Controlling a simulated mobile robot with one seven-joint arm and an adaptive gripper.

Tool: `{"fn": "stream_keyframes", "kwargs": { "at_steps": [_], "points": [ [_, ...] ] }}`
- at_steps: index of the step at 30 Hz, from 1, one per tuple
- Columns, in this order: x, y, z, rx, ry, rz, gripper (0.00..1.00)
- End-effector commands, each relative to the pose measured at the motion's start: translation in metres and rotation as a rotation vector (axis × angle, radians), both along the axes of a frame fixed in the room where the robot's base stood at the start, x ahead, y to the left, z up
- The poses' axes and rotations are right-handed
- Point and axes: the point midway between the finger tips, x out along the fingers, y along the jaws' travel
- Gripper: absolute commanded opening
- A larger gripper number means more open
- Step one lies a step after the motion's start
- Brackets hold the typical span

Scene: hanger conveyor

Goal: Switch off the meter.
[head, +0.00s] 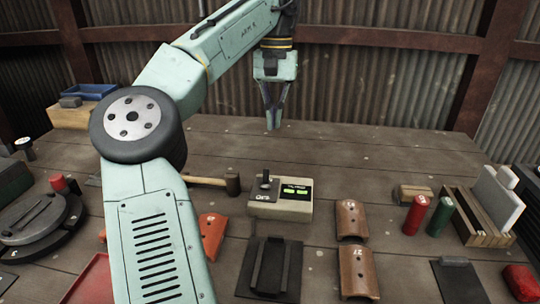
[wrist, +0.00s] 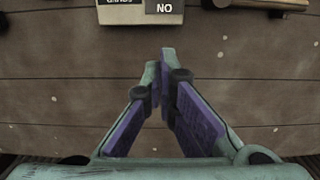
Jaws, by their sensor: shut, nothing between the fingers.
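The meter (head: 281,207) is a beige box on the wooden table, with a dark upright lever or knob on its left top. Its black display at the right shows two lit green readouts. In the wrist view only an edge of the meter (wrist: 122,14) shows at the top, with dark labels, one reading "NO"; its lever is out of that view. My gripper (head: 272,125) is shut and empty, pointing down above the back of the table, behind and above the meter. Its fingertips (wrist: 166,55) meet over bare planks in the wrist view.
A mallet (head: 231,184) lies just left of the meter. A dark stand (head: 270,268) is in front of it, and brown curved tiles (head: 352,220) are to its right. Red and green cylinders (head: 440,217) stand farther right.

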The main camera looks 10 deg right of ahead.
Motion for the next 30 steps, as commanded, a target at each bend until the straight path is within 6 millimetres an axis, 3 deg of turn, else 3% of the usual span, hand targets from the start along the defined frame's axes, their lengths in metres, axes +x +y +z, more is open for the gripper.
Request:
{"fn": "stream_keyframes", "kwargs": {
  "at_steps": [7,20,23,30],
  "points": [
    [-0.001,0.0,-0.017,-0.001,0.003,-0.003,0.0],
    [-0.009,0.004,-0.103,-0.004,0.003,-0.003,0.0],
    [-0.022,0.011,-0.09,0.0,-0.007,0.0,0.0],
    [-0.04,0.017,-0.083,-0.002,-0.004,0.0,0.0]
  ]
}}
